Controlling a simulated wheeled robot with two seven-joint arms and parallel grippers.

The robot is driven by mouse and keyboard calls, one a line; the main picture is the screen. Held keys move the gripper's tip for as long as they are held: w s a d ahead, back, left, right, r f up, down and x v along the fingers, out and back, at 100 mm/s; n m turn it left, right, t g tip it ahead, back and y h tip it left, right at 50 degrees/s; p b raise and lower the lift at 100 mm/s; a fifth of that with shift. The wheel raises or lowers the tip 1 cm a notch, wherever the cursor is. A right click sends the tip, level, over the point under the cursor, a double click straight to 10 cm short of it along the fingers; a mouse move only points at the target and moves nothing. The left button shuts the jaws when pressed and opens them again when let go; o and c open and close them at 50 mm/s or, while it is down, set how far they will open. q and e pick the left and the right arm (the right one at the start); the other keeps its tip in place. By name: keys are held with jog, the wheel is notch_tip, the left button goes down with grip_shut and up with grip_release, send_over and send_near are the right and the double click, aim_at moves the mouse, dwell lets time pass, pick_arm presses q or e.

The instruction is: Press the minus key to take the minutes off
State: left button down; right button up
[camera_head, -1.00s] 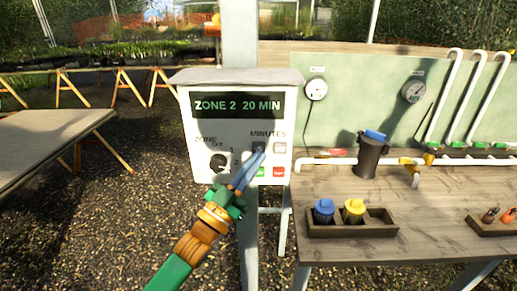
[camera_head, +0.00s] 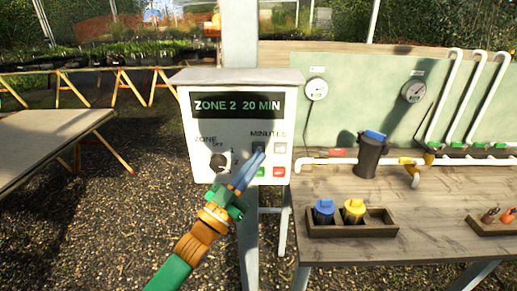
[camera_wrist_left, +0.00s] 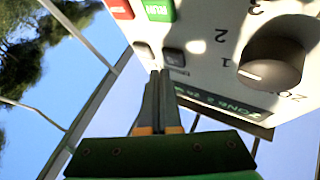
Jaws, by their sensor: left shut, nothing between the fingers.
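A white control box (camera_head: 198,140) stands on a post, its display (camera_head: 237,105) reading "ZONE 2 20 MIN". Under "MINUTES" sit a dark key (camera_head: 258,147) and a paler key (camera_head: 280,148); I cannot read their signs. In the left wrist view the dark key (camera_wrist_left: 174,57) and the other key (camera_wrist_left: 143,50) lie just beyond the fingertips. My left gripper (camera_head: 262,153) is shut and empty, its blue-grey fingers pointing at the panel just below these keys. The wrist view shows its tips (camera_wrist_left: 160,72) close to the keys; I cannot tell whether they touch. My right gripper is out of view.
A green key (camera_head: 260,172) and a red key (camera_head: 279,171) sit below the minutes keys. The zone knob (camera_head: 217,162) is to their left. A wooden bench (camera_head: 430,205) with a tray of blue- and yellow-capped items (camera_head: 350,229) stands at the right.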

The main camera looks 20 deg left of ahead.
pick_arm(q)
jog(key=shift+w, duration=0.1)
jog(key=shift+w+a, duration=0.15)
jog(key=shift+w, duration=0.15)
jog(key=shift+w+a+b, duration=0.1)
jog(key=shift+w+b, duration=0.25)
jog(key=shift+b, duration=0.1)
dwell(0.6)
dwell(0.3)
jog(key=shift+s+d+p, duration=0.25)
jog(key=shift+s+p, duration=0.3)
jog(key=shift+s, duration=0.2)
